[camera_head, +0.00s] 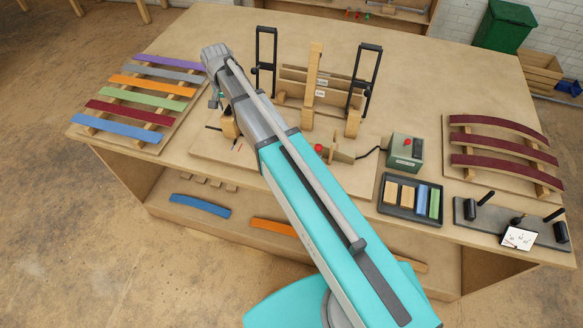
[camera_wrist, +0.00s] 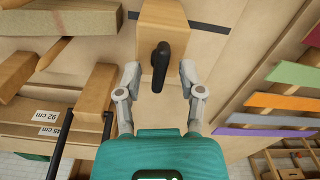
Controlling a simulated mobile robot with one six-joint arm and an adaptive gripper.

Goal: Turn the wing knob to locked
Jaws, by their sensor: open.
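The wing knob (camera_wrist: 160,62) is a black, elongated handle on the face of a wooden block (camera_wrist: 162,22) in the wrist view. Its long side runs roughly up and down in that picture. My gripper (camera_wrist: 160,78) is open, with one grey finger on each side of the knob and visible gaps between. Nothing is held. The knob itself cannot be made out there. I cannot read a locked mark in either view.
A wooden fixture with black upright frames (camera_head: 265,50) stands close to the right. Coloured strips lie on a rack (camera_head: 152,139) at left. A green control box (camera_head: 405,152), a tray (camera_head: 411,218) and a red-strip rack (camera_head: 483,184) are at right. The bench's far part is clear.

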